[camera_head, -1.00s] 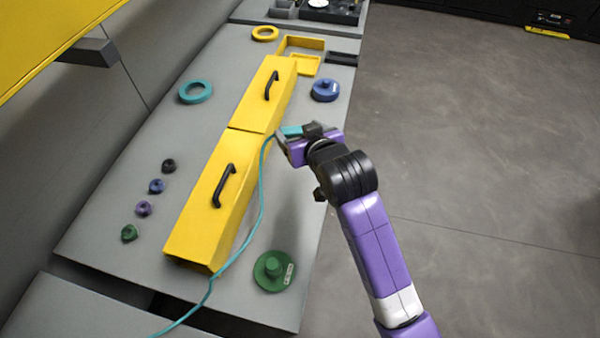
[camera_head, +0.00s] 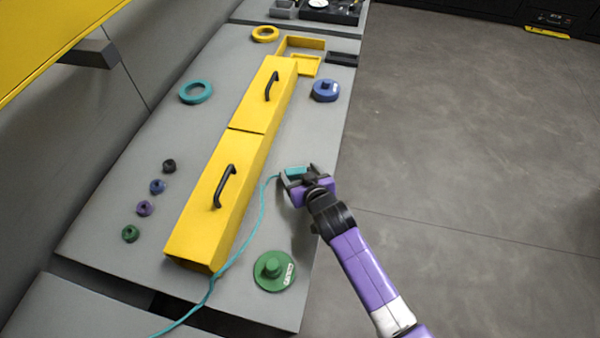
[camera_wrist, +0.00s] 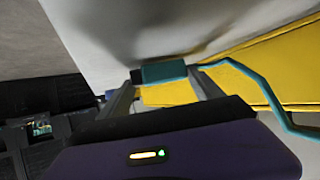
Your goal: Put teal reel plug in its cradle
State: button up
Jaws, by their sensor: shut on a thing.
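My gripper (camera_head: 297,175) is shut on the teal reel plug (camera_head: 295,172), a small teal block with a teal cable running from it. It is to the right of the yellow covers, over the grey bench. In the wrist view the teal plug (camera_wrist: 164,72) sits between my two fingertips, with a dark end on its left and the cable (camera_wrist: 250,78) leaving on its right. The cable runs down past the yellow cover (camera_head: 215,220) to the front left. I cannot tell which thing is the plug's cradle. A teal ring (camera_head: 196,91) lies on the bench's left side.
Two yellow covers with black handles (camera_head: 225,186) stand along the middle of the bench. A green reel (camera_head: 274,271) is at the front right, a blue reel (camera_head: 326,90) further back. Several small knobs (camera_head: 157,186) are at left. A yellow tray (camera_head: 304,66) stands behind.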

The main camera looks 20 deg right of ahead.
jog(key=shift+f, duration=0.2)
jog(key=shift+f, duration=0.15)
jog(key=o, duration=1.5)
jog(key=shift+r, duration=0.2)
jog(key=v, duration=1.2)
jog(key=shift+b, duration=0.35)
